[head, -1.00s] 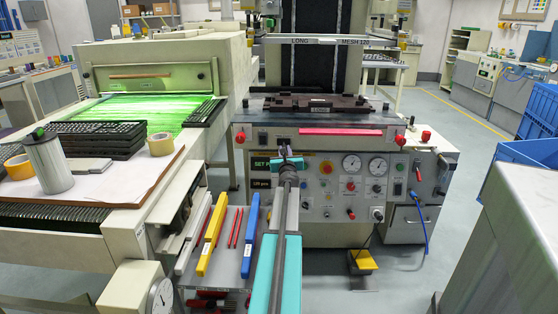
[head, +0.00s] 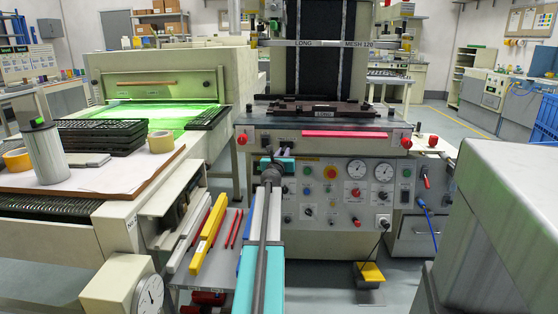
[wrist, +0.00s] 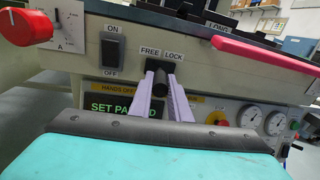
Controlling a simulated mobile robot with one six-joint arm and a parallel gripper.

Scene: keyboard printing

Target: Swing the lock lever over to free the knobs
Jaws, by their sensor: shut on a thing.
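The lock lever (wrist: 160,84) is a short black handle below a FREE / LOCK label (wrist: 163,53) on the press's front panel. In the wrist view my gripper (wrist: 160,92) has its two pale purple fingers closed on either side of it. The lever's base is mostly hidden, and I cannot tell which word it points to. In the head view my gripper (head: 272,160) is at the upper left of the panel, and the lever is too small to make out. A red knob (wrist: 28,28) with a scale marked A is at the left; red knobs also show at the left (head: 242,138) and right (head: 407,142) in the head view.
An ON/OFF switch (wrist: 112,52) and a green display (wrist: 122,108) are close left of my fingers. A pink-red bar (head: 346,134) juts along the panel's top. The dryer conveyor (head: 160,118) stands left, and a grey cabinet (head: 500,220) right.

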